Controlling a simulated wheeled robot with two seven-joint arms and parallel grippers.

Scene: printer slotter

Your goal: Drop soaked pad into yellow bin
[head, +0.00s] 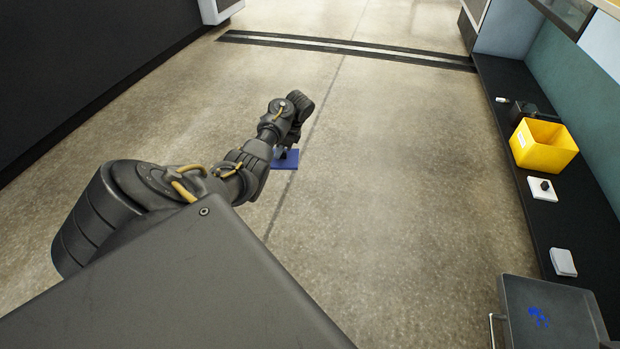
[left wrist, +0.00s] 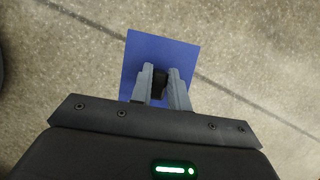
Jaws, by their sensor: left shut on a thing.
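My left gripper (head: 288,152) reaches out over the open floor. In the left wrist view my left gripper (left wrist: 162,90) is shut on the black knob of a flat blue square pad (left wrist: 165,50). The pad also shows under the gripper in the head view (head: 287,163), partly hidden by it. The yellow bin (head: 541,147) stands open on the dark bench at the right, well apart from the gripper. My right gripper is not in view.
The long dark bench (head: 545,215) runs along the right wall. On it are a white pad with a black knob (head: 541,189), a white block (head: 563,263) and a dark device (head: 523,112). A grey tray with blue stains (head: 548,312) is at the lower right. The floor (head: 400,200) between is clear.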

